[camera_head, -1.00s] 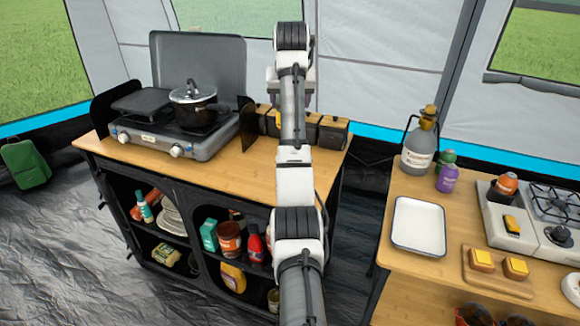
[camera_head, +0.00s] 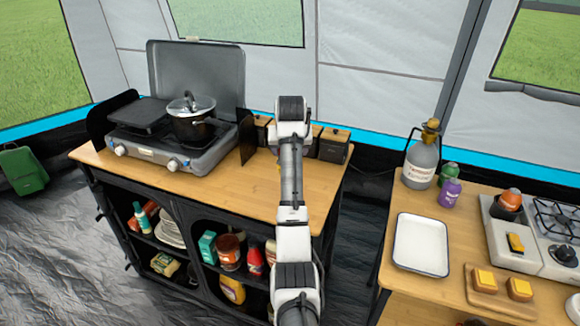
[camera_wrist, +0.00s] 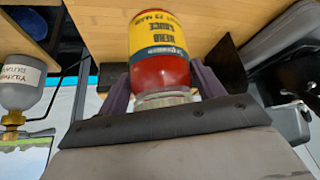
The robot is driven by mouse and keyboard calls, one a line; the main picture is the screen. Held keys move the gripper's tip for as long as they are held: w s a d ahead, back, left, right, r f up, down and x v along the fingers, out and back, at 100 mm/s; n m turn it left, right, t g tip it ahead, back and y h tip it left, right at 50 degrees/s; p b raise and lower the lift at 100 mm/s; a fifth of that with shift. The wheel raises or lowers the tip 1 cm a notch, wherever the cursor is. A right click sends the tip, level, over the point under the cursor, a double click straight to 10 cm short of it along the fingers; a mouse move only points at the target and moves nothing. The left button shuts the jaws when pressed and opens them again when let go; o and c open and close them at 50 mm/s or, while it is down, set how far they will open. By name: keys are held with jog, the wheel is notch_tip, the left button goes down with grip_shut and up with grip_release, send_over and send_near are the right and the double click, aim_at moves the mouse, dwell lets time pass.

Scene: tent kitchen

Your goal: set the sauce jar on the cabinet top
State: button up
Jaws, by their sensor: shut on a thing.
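The sauce jar (camera_wrist: 160,70) is red with a yellow and blue label and shows in the wrist view. My gripper (camera_wrist: 166,76) is shut on it, with a purple finger on each side. The cabinet top (camera_head: 235,190) is a wooden surface in the head view, with bare wood in front of the stove. In the wrist view, its wood (camera_wrist: 207,22) shows behind the jar. My arm hides the gripper and jar in the head view. I cannot tell whether the jar touches the wood.
A two-burner stove (camera_head: 175,145) with a lidded pot (camera_head: 190,120) fills the left of the cabinet top. Wooden-lidded canisters (camera_head: 334,145) stand at its back right. The shelves below hold several goods. A side table (camera_head: 385,285) with a white tray (camera_head: 421,245) stands to the right.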

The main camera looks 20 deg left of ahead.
jog(key=shift+f+p, duration=0.85)
jog(key=shift+f, duration=2.75)
jog(key=shift+f, duration=0.15)
jog(key=o, duration=1.4)
jog(key=shift+o, duration=0.2)
jog(key=b+v, duration=0.4)
jog(key=v, duration=0.8)
